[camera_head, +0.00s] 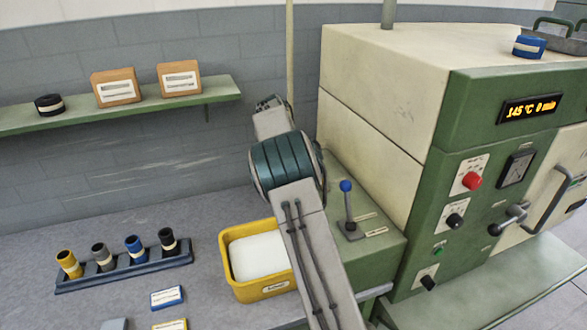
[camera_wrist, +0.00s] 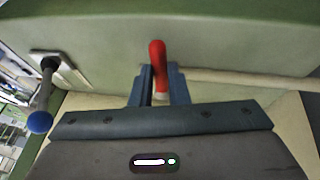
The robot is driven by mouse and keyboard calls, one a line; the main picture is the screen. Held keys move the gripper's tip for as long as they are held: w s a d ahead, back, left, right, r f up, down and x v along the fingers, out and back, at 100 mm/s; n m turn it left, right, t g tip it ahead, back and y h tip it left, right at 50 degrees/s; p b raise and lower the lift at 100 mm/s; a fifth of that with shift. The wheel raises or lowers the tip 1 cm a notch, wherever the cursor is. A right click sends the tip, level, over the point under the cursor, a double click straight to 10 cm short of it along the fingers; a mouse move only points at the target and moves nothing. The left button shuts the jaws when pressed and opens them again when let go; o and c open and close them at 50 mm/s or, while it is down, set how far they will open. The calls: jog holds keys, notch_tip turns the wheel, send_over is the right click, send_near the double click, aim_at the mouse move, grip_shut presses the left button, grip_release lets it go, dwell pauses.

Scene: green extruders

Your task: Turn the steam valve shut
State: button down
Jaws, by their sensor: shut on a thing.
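The steam valve's red handle (camera_wrist: 157,52) shows in the wrist view, with its end sticking out above my fingers. My gripper (camera_wrist: 160,82) is shut on the handle; the fingers hide its lower part. A pale pipe (camera_wrist: 245,78) runs to the right from beside the fingers, and the handle stands roughly across it in the picture. The valve body is hidden behind my gripper. In the head view my arm reaches toward the back wall beside the machine and covers the valve; the pale pipe (camera_head: 289,45) rises above it.
A blue-knobbed lever (camera_head: 347,205) stands right of my arm; it also shows in the wrist view (camera_wrist: 39,121). The green and cream machine (camera_head: 380,105) stands at the right. A yellow bin (camera_head: 238,283) and a rack of cylinders (camera_head: 125,268) are on the worktop. A shelf (camera_head: 130,112) is at left.

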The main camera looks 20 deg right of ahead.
jog(key=shift+r, duration=0.1)
jog(key=shift+a, duration=0.1)
dwell(0.3)
jog(key=c, duration=1.4)
grip_release()
jog(key=p+v, duration=0.1)
jog(key=v, duration=1.2)
jog(key=shift+w+a+r+p, duration=0.15)
jog(key=shift+r+p, duration=0.15)
jog(key=shift+p, duration=0.1)
